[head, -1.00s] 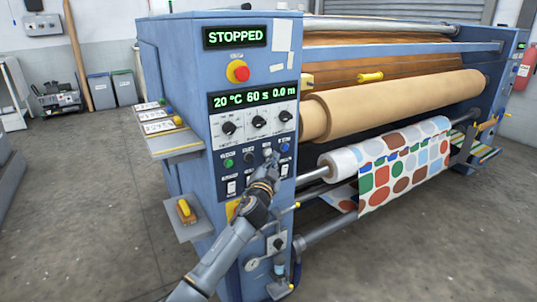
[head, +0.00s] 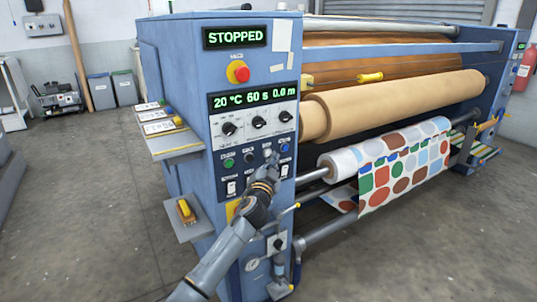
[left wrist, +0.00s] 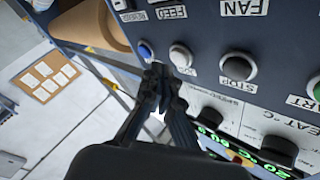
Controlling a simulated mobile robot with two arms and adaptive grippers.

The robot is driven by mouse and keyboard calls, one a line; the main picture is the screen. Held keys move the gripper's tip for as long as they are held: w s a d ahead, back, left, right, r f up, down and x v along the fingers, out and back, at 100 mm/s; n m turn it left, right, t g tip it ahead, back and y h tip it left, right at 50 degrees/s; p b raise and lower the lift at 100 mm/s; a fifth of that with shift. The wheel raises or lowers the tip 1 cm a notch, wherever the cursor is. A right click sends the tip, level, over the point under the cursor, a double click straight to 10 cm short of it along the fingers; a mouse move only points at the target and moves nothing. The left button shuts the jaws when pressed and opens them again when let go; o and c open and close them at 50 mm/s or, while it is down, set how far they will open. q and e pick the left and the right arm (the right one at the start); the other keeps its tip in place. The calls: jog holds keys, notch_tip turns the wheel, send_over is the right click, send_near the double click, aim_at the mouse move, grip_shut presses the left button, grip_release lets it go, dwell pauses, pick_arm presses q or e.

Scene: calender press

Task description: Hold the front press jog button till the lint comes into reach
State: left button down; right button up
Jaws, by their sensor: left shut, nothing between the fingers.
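The press control panel (head: 240,192) carries a row of green (head: 228,163), black (head: 249,157), white (head: 267,152) and blue (head: 285,147) buttons. In the left wrist view the black button (left wrist: 238,68) is labelled STOP; the white button (left wrist: 181,56) and blue button (left wrist: 146,50) are close to my fingertips. I cannot read which one is the jog button. My left gripper (head: 269,158) is shut and empty, its tips (left wrist: 157,70) just in front of the panel by the white and blue buttons. Contact cannot be told. No lint can be made out. My right gripper is out of view.
The display (head: 235,37) reads STOPPED, with a red emergency knob (head: 238,72) below it. Tan roller (head: 400,105) and printed fabric (head: 405,165) lie to the right. Small side shelves (head: 175,144) stick out left of the panel. Floor to the left is open.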

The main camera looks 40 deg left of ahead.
pick_arm(q)
jog(key=shift+a, duration=0.1)
jog(key=shift+w+a, duration=0.15)
jog(key=shift+a, duration=0.15)
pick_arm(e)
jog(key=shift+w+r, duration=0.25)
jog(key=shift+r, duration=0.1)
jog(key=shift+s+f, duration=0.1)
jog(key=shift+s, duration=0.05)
